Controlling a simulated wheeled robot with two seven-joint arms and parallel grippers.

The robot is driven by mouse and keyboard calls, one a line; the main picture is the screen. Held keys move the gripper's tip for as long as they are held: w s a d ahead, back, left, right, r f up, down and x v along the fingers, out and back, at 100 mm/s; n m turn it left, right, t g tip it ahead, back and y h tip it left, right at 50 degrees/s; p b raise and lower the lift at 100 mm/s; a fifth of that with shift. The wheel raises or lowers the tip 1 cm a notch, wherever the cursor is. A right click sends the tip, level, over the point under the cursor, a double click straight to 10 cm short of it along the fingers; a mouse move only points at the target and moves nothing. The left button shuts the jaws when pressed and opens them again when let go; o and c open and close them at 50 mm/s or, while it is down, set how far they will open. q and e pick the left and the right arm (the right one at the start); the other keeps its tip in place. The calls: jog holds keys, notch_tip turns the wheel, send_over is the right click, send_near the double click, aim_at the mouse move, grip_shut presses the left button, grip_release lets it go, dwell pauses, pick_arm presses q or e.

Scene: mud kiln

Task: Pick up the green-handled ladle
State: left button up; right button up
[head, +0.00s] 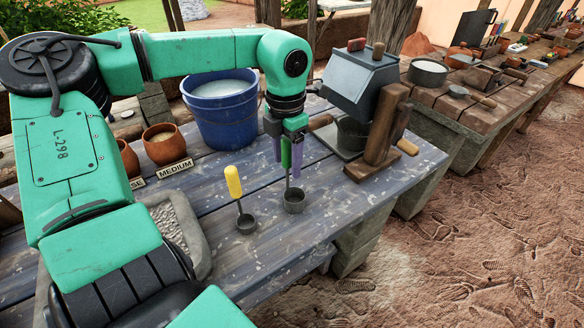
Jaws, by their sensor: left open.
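The green-handled ladle (294,203) stands upright on the blue-grey plank table (300,247), its dark cup down and its green handle up. My left gripper (286,158) points down over it, with its purple fingers open on either side of the green handle. I cannot tell whether a finger touches the handle. A yellow-handled ladle (234,182) stands to the left of it, slightly tilted, its cup on the table. My right gripper is not in view.
A blue bucket (221,112) of whitish liquid stands behind the ladles. A grey metal device with a wooden stand (362,82) is close on the right. Clay pots (162,147), a "MEDIUM" label (175,169) and a stone trough (197,240) are left. The table's front right is clear.

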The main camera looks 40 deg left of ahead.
pick_arm(q)
grip_shut()
dwell(1.4)
